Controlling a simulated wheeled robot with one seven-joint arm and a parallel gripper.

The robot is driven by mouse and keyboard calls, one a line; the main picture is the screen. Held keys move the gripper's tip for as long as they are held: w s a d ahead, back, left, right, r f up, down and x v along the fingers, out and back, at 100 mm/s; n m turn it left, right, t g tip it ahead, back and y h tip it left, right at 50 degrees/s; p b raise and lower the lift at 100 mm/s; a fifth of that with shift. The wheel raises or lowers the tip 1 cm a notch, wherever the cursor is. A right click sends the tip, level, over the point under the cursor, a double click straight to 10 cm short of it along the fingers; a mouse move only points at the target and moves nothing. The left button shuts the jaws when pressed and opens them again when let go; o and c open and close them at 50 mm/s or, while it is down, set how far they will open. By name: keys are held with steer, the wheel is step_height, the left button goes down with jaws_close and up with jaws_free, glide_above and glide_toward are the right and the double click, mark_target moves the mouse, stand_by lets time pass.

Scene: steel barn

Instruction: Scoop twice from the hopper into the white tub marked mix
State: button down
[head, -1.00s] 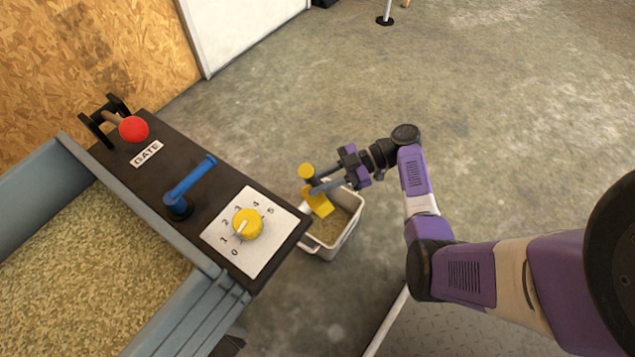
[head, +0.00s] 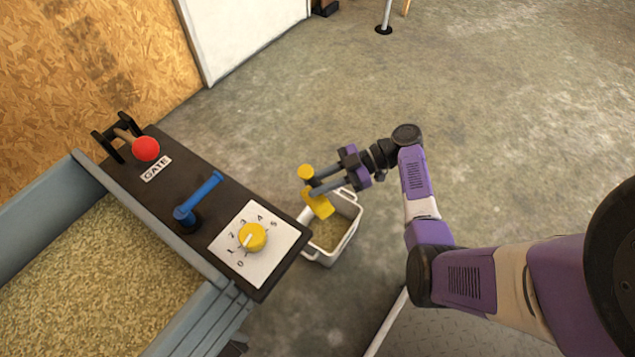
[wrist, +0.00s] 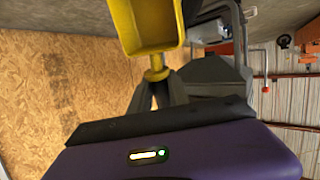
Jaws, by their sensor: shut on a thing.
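My gripper (head: 317,188) is shut on a yellow scoop (head: 318,203), which it holds above and just left of the middle of a white tub. In the wrist view the yellow scoop (wrist: 152,28) shows at the top, its inside looking empty. The white tub (head: 350,238) stands on the floor, beside the hopper's dark panel, with some grain-like feed in it. Its marking does not show. The hopper (head: 40,180) at the left is a blue-grey bin filled with tan feed (head: 100,285).
The hopper's dark panel carries a red-knobbed gate lever (head: 146,149), a blue handle (head: 200,198) and a yellow dial (head: 252,236) on a numbered plate. Its corner sits close to the tub. A wooden wall (head: 90,70) and white door (head: 245,35) stand behind.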

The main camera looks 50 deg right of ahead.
steer(key=shift+a+r+h+p, duration=0.1)
steer(key=shift+r+h+p, duration=0.3)
steer(key=shift+p, duration=0.25)
steer(key=g+h+p, duration=0.1)
steer(key=p, duration=0.1)
steer(key=r+n+g+h+p, duration=0.1)
steer(key=h+p, duration=0.1)
steer(key=shift+r+h+p, duration=0.1)
steer(key=shift+h+p, duration=0.2)
steer(key=shift+p, duration=0.1)
steer(key=g+h+p, duration=0.1)
steer(key=h+p, duration=0.1)
steer(key=r+g+h+p, duration=0.1)
steer(key=h+p, duration=0.1)
steer(key=shift+n+p, duration=0.3)
steer(key=shift+p, duration=0.1)
steer(key=shift+h+p, duration=0.5)
